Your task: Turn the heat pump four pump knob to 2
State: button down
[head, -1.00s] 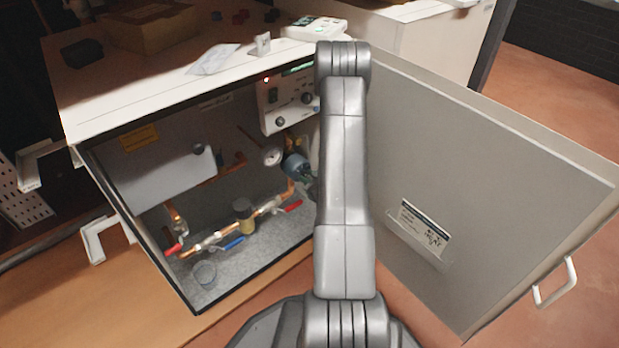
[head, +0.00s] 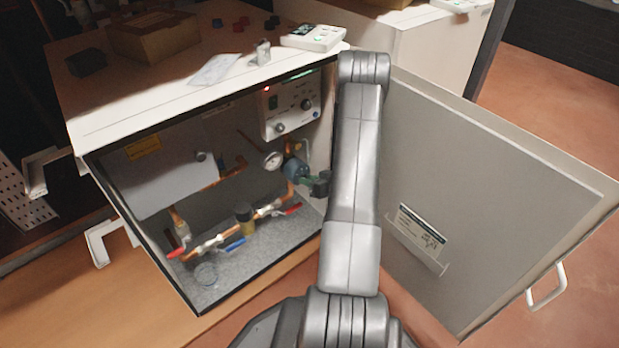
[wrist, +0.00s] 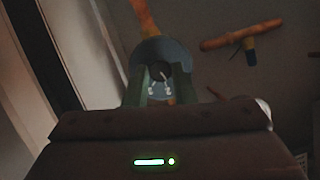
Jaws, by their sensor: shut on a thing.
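The blue pump (head: 290,169) sits on copper piping inside the open heat pump cabinet, below the control panel. My gripper (head: 303,177) reaches it from the right, with its green fingers against the pump's front. In the wrist view the pump's round blue-grey face (wrist: 150,52) is ahead, with a dark knob (wrist: 157,70) in its middle. My gripper (wrist: 160,87) has its two fingers on either side of this knob and is shut on it. Small pale marks show between the fingers, too small to read. The knob's setting cannot be made out.
The cabinet door (head: 475,190) stands open to the right, close to my arm. The white control panel (head: 291,106) and a round gauge (head: 272,160) are near the pump. Pipes with red and blue valve handles (head: 235,243) run below.

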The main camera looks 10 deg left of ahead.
jog(key=shift+w+d+m+g+y+p, duration=0.15)
jog(key=shift+m+g+y+p, duration=0.55)
jog(key=shift+m, duration=0.5)
jog(key=c, duration=1.2)
grip_release()
notch_tip(320, 180, up, 10)
jog(key=p, duration=0.4)
jog(key=shift+f, duration=0.15)
